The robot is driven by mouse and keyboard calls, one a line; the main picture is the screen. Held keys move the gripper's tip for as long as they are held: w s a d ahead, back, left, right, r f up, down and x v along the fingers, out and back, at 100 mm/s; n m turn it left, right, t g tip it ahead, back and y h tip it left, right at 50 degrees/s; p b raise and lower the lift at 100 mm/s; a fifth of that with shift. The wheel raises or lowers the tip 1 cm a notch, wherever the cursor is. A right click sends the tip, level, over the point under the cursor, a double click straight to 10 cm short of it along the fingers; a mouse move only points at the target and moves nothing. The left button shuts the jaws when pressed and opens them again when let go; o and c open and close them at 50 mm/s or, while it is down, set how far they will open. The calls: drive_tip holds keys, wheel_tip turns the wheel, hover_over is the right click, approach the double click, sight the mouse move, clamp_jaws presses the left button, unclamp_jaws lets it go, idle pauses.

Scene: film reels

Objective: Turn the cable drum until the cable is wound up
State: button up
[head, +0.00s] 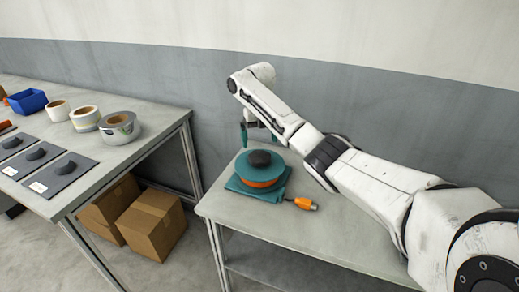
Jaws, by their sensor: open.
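The cable drum (260,167) stands on the right-hand table. It has a teal top disc, a dark knob (260,158) on top, an orange band of cable round its middle and a teal base. A short orange cable end with a plug (305,204) lies on the table to the drum's right. My gripper (245,137) has teal fingers, points down and is open. It appears just behind and above the drum's left rear edge in the picture, apart from the knob. The arm hides part of the gripper.
The drum's table (330,245) is otherwise bare. A second table (95,180) at left holds rolls of tape (119,127), a blue bin (27,101) and dark pads with knobs (59,174). Cardboard boxes (151,222) stand beneath it. A grey and white wall is behind.

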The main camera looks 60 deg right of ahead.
wheel_tip(320, 180, up, 4)
drive_tip(key=shift+f, duration=0.1)
idle(0.6)
